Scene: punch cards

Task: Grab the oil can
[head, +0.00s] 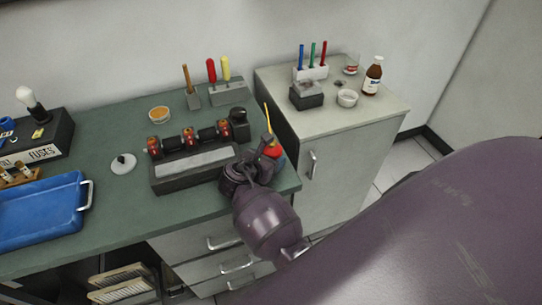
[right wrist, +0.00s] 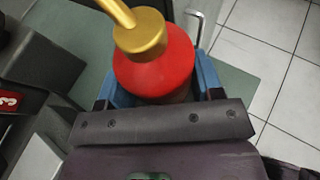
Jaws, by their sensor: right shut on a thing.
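The oil can (head: 273,150) is red with a thin yellow spout, at the right end of the green workbench, partly hidden by my right gripper (head: 268,160). In the right wrist view the oil can (right wrist: 155,68) shows a red body, a gold cap and a bent gold spout. The blue fingers of my right gripper (right wrist: 163,85) are on both sides of the red body, shut on it. I cannot tell whether the can's base touches the bench. My left gripper is not in view.
A dark device with red-banded rollers (head: 190,165) stands just left of my gripper, with a black knob-like piece (head: 239,124) behind. A blue tray (head: 40,212) lies at left. A pale cabinet (head: 335,125) stands right, carrying pens, a bottle (head: 373,76) and a small dish.

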